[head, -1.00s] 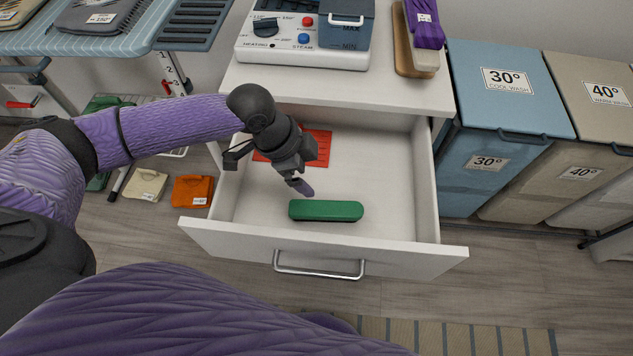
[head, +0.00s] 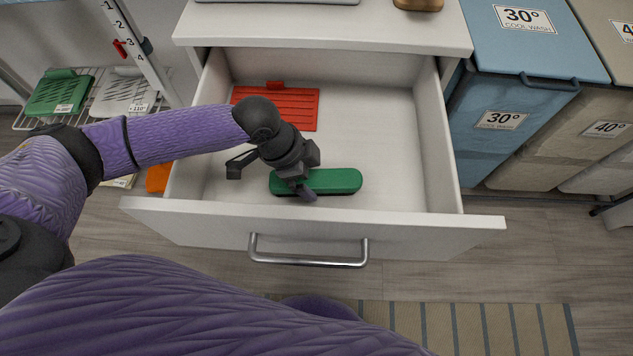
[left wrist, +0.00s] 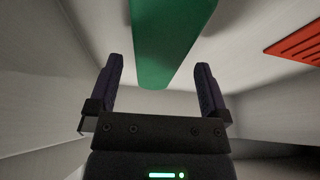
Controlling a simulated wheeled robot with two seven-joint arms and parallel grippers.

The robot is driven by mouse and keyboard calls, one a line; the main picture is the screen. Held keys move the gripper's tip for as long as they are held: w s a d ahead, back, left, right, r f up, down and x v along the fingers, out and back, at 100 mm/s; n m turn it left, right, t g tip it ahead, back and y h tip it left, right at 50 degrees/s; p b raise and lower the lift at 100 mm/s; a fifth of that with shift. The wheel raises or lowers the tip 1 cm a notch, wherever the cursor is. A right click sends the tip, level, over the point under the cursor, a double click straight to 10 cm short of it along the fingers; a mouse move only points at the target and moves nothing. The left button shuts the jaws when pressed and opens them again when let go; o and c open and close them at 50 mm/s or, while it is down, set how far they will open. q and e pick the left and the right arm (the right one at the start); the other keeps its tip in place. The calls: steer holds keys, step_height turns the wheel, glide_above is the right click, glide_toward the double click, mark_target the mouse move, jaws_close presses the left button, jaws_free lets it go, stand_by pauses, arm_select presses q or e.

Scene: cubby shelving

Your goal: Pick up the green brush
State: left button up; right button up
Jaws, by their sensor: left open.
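The green brush (head: 335,181) lies on the floor of the open white drawer (head: 385,150), near its front wall, with its long side roughly along that wall. My left gripper (head: 300,190) is over the brush's left part in the head view and hides some of it. In the left wrist view the brush (left wrist: 168,40) shows beyond and between the two open fingers of the gripper (left wrist: 160,85). I cannot tell whether a finger touches the brush. My right gripper is not in view.
A red slotted plate (head: 290,108) lies at the back left of the drawer; it also shows in the left wrist view (left wrist: 300,48). The drawer's front wall has a metal handle (head: 308,258). A blue bin (head: 510,90) stands to the right.

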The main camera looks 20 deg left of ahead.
mark_target(313, 178)
arm_select(q)
steer(key=b+x, duration=0.1)
steer(key=x, duration=0.2)
steer(key=shift+d+f, duration=0.1)
steer(key=shift+f, duration=0.1)
steer(key=shift+r, duration=0.25)
jaws_close()
step_height(313, 178, up, 10)
steer(key=p, duration=0.6)
steer(key=shift+r, duration=0.1)
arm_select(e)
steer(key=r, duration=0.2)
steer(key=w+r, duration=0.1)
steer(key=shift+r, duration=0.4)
